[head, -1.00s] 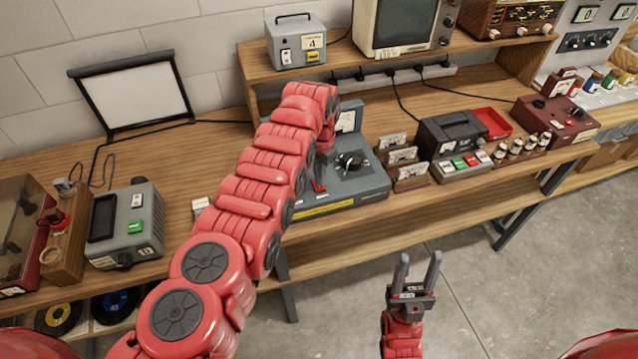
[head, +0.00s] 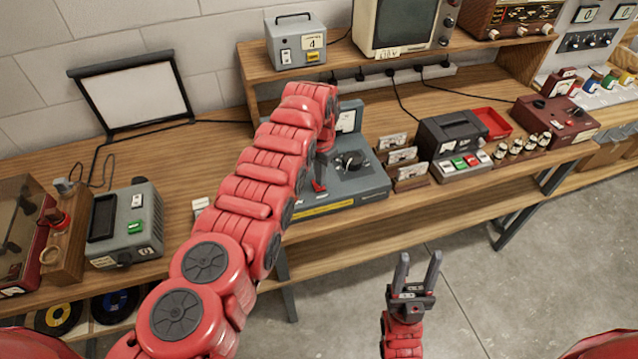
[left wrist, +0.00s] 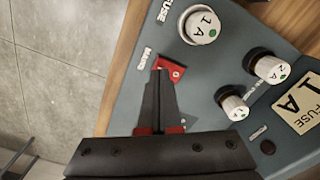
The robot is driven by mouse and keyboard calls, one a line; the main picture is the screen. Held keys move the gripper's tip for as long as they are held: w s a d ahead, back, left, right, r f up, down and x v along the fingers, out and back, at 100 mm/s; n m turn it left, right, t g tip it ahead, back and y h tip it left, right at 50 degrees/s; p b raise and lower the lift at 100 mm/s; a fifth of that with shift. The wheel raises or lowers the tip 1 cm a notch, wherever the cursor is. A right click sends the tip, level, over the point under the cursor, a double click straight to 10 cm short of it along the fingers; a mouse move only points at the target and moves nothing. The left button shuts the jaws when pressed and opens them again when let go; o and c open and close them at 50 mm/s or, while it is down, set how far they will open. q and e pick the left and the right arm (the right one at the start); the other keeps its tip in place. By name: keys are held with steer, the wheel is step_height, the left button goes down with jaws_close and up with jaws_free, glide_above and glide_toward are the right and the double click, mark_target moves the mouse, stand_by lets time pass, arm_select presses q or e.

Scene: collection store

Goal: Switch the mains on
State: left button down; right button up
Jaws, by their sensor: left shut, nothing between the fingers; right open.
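My left gripper (left wrist: 160,78) is shut and empty. Its fingertips are at the red switch and cover part of it; whether they touch, and how the rocker is tipped, I cannot tell. My right gripper (head: 418,268) is open and empty above the floor in front of the bench.
Round white fuse caps (left wrist: 201,25) rise from the panel close to the fingers. Card holders (head: 405,160) and a black instrument (head: 450,133) stand right of the unit. A grey box with a green button (head: 127,222) is at left. The shelf (head: 270,70) overhangs behind.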

arm_select(q)
steer(key=shift+s+f+b, duration=0.1)
steer(key=shift+f+b, duration=0.95)
steer(key=shift+b, duration=0.05)
stand_by(0.5)
steer(key=shift+r, duration=0.1)
steer(key=shift+w+r+p, duration=0.2)
steer(key=shift+r+p, duration=0.95)
steer(key=shift+p, duration=0.1)
step_height(320, 180, up, 2)
steer(key=shift+s+r+p, duration=0.15)
steer(key=shift+p, duration=0.7)
steer(key=shift+r+p, duration=0.6)
steer(key=shift+r, duration=0.6)
